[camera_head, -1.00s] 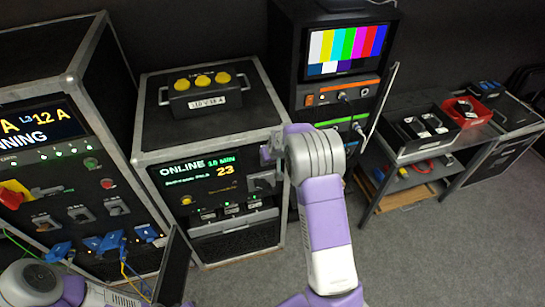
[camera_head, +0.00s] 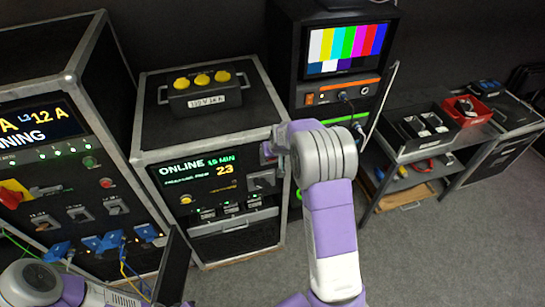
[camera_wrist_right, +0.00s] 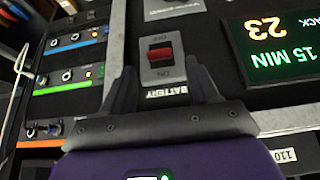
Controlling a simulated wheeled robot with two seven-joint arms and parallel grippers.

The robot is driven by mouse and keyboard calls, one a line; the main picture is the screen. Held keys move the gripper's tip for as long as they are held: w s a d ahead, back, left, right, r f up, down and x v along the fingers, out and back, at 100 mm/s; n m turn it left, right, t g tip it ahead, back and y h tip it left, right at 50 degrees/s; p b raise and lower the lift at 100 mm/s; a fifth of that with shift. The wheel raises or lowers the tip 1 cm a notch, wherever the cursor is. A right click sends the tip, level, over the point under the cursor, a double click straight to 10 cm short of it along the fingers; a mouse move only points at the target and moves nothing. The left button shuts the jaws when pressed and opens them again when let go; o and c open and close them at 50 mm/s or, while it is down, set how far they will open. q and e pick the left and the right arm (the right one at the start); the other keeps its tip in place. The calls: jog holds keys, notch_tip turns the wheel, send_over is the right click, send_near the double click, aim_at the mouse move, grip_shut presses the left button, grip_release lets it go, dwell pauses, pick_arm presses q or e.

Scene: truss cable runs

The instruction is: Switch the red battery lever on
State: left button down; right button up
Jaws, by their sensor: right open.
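In the right wrist view the red battery lever (camera_wrist_right: 160,53) is a short rocker on a grey plate (camera_wrist_right: 162,70), with a BATTERY label (camera_wrist_right: 167,93) below it in the picture. My right gripper (camera_wrist_right: 160,78) is open and empty; its dark fingers stand to either side of the plate, apart from the lever. In the head view my right gripper (camera_head: 269,150) is at the front right of the middle case, just above its switch plate (camera_head: 262,181); the lever is not clear there. My left arm shows at lower left, but its gripper is not identifiable.
The middle case (camera_head: 215,243) carries a lit ONLINE display (camera_head: 199,174) and a black box (camera_head: 205,97) with yellow caps on top. A larger control cabinet (camera_head: 68,76) stands left. A monitor rack (camera_head: 288,62) and a cart with trays (camera_head: 398,157) stand right. The floor at lower right is clear.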

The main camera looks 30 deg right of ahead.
jog(key=shift+v, duration=1.85)
jog(key=shift+f, duration=0.15)
jog(key=s+a+f+g+y+b, duration=0.1)
jog(key=s+a+f+b, duration=0.2)
jog(key=f, duration=0.6)
jog(key=s+a+f+g+b, duration=0.1)
jog(key=s+a+f+b, duration=0.25)
jog(key=f, duration=0.55)
jog(key=s+a+f+g+y+b, duration=0.1)
jog(key=s+a+f+b, duration=0.25)
jog(key=f, duration=0.55)
jog(key=s+a+f+g+y+b, duration=0.2)
jog(key=s+a+f+b, duration=0.6)
jog(key=s+a+f, duration=0.6)
jog(key=s+f+y, duration=0.1)
jog(key=s+f, duration=0.1)
jog(key=s, duration=0.2)
jog(key=shift+s+a+y+b, duration=0.2)
jog(key=shift+a+y+b, duration=0.1)
jog(key=shift+a, duration=0.05)
